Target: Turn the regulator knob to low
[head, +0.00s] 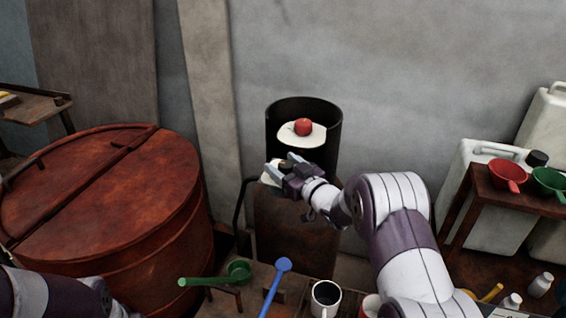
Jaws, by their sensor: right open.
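A round red knob (304,126) sits on a pale disc (297,138) inside a black, open-fronted collar (333,135). The collar stands on top of a brown, rusty cylinder (295,230). My right gripper (277,168) is open in front of the collar, lower and to the left of the red knob and apart from it in the picture. A small pale thing (269,174) shows at its fingertips, partly hidden by them; I cannot tell whether it is the regulator, or whether they touch it. No low mark can be read. My left gripper is out of view.
A large rusty lidded vat (130,200) stands at the left. In front are a green ladle (238,270), a blue ladle (283,264) and a white mug (326,295). At the right, a brown stand (477,185) holds a red scoop (507,173) and green scoop (549,181), near white jugs.

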